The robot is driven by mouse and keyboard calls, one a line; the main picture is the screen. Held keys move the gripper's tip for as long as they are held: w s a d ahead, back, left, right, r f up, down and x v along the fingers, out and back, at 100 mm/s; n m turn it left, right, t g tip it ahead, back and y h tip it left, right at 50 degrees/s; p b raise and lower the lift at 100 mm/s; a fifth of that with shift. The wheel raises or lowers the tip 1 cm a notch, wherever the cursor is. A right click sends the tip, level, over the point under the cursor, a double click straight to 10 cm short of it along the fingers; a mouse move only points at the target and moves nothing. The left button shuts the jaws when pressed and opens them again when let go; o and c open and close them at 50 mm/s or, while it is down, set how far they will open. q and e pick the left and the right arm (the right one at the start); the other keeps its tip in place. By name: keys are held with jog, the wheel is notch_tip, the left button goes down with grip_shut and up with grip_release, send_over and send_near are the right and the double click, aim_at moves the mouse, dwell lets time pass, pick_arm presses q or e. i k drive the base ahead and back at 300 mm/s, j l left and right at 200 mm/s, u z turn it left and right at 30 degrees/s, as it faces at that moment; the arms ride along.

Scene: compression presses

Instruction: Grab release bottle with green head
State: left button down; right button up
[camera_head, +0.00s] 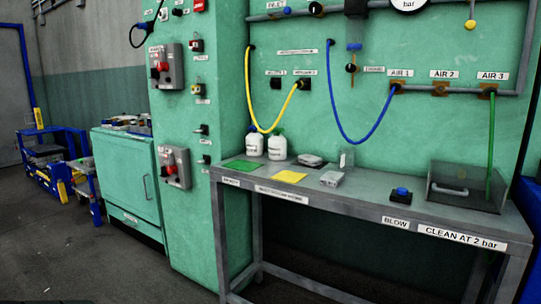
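Two white bottles stand upright side by side at the back left of the grey workbench (365,205), against the green wall. The right bottle (277,146) has a small greenish head. Neither of my grippers is in view, and nothing is touching the bottles.
A green cloth (243,165) and yellow cloth (290,176) lie before the bottles. A yellow hose (249,95) hangs just above them. A blue button (401,193) and metal box (464,188) are to the right. A green cabinet (125,180) stands left.

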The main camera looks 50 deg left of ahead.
aim_at(276, 147)
jog(key=j+u, duration=0.15)
jog(key=j, duration=0.95)
jog(key=j+u, duration=0.2)
jog(key=j, duration=0.9)
jog(key=j+u, duration=0.15)
jog(key=j, duration=1)
jog(key=k+l+z, duration=0.25)
jog(key=i+l, duration=0.05)
